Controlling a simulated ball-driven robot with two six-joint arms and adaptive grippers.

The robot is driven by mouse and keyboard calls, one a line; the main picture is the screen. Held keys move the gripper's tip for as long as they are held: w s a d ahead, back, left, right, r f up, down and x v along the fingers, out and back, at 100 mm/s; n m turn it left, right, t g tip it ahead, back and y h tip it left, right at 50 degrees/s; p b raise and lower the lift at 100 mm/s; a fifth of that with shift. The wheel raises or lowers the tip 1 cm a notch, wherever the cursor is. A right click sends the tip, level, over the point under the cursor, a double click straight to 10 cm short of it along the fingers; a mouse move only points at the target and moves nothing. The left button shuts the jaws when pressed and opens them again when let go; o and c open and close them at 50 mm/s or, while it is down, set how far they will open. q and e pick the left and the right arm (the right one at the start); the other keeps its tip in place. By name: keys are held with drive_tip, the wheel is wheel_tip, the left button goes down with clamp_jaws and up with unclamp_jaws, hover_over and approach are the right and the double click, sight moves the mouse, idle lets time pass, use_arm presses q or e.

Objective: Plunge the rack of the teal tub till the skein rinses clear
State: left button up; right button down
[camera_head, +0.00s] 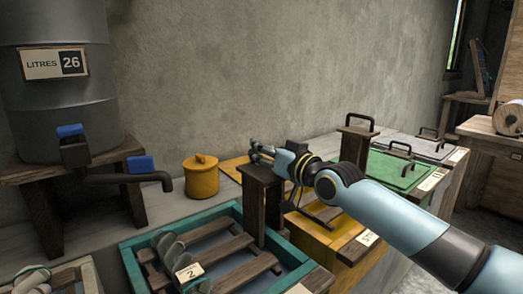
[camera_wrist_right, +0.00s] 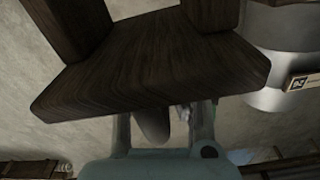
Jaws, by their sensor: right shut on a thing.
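The teal tub (camera_head: 180,226) stands at the lower middle of the head view. Its wooden rack (camera_head: 215,250) has slats across the tub, and a dark upright handle (camera_head: 263,176) rises from its far right side. A grey skein (camera_head: 168,256) lies in loops over the slats at the left, near a tag marked 2 (camera_head: 189,272). My right gripper (camera_head: 262,155) is shut on the top of the handle. In the right wrist view the dark handle (camera_wrist_right: 150,60) hides most of the fingertips. My left gripper is not in view.
A grey barrel (camera_head: 55,110) marked LITRES 26 stands at the left, its spout (camera_head: 135,178) near the tub. A yellow lidded pot (camera_head: 201,178) sits behind. A yellow tub (camera_head: 330,238) and a green-lidded tub (camera_head: 400,170) stand to the right. The wall is close behind.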

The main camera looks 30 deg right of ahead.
wheel_tip(320, 180, up, 3)
drive_tip(key=p, duration=0.2)
drive_tip(key=shift+r+p, duration=0.2)
drive_tip(key=shift+p, duration=0.1)
drive_tip(key=shift+w+f, duration=0.1)
drive_tip(key=c, duration=1.3)
unclamp_jaws()
drive_tip(key=shift+d, duration=0.1)
drive_tip(key=shift+c, duration=0.2)
drive_tip(key=shift+a, duration=0.25)
drive_tip(key=shift+d, duration=0.1)
drive_tip(key=s, duration=1.2)
drive_tip(key=shift+d, duration=0.35)
